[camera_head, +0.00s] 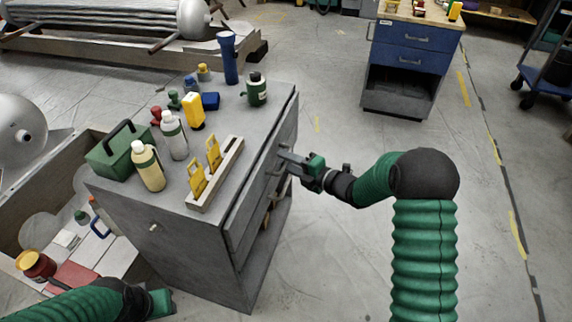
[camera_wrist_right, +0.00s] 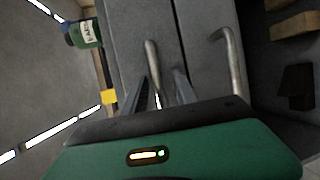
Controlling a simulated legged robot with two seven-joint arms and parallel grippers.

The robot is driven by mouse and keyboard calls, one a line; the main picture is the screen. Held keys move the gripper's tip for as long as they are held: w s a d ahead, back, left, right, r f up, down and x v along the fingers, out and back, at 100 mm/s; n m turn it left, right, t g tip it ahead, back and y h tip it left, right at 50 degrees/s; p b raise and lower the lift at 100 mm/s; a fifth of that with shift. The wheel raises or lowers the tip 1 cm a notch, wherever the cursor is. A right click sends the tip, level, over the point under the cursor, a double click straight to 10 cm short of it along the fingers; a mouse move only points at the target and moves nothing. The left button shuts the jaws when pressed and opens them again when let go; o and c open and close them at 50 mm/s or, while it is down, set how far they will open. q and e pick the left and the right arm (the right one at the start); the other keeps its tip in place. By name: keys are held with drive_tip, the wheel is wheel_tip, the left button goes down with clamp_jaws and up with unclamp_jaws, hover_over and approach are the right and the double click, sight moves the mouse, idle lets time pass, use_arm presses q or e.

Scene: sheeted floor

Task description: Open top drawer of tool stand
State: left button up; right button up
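The grey tool stand (camera_head: 170,230) stands in the middle of the head view, its drawer side facing right. In the right wrist view, the top drawer front (camera_wrist_right: 138,25) is the left panel, with a metal bar handle (camera_wrist_right: 151,60). A second drawer front (camera_wrist_right: 200,30) with its own handle (camera_wrist_right: 233,60) lies beside it. My right gripper (camera_head: 285,158) is at the drawer side. In the right wrist view its fingers (camera_wrist_right: 161,88) are apart, with the top drawer's handle between them. Contact is unclear. My left gripper (camera_head: 160,302) is low at the left, its fingers not clear.
Bottles, a green toolbox (camera_head: 122,150), a dark green can (camera_head: 257,89) and a blue flashlight (camera_head: 228,58) crowd the stand's top. An open crate (camera_head: 40,180) stands to its left. A blue drawer cabinet (camera_head: 410,60) is at the back right.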

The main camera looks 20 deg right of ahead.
drive_tip(key=shift+w+a, duration=0.3)
drive_tip(key=shift+w, duration=0.05)
drive_tip(key=shift+d, duration=0.15)
drive_tip(key=shift+d, duration=0.1)
drive_tip(key=shift+c, duration=1.1)
drive_tip(key=c, duration=0.5)
clamp_jaws()
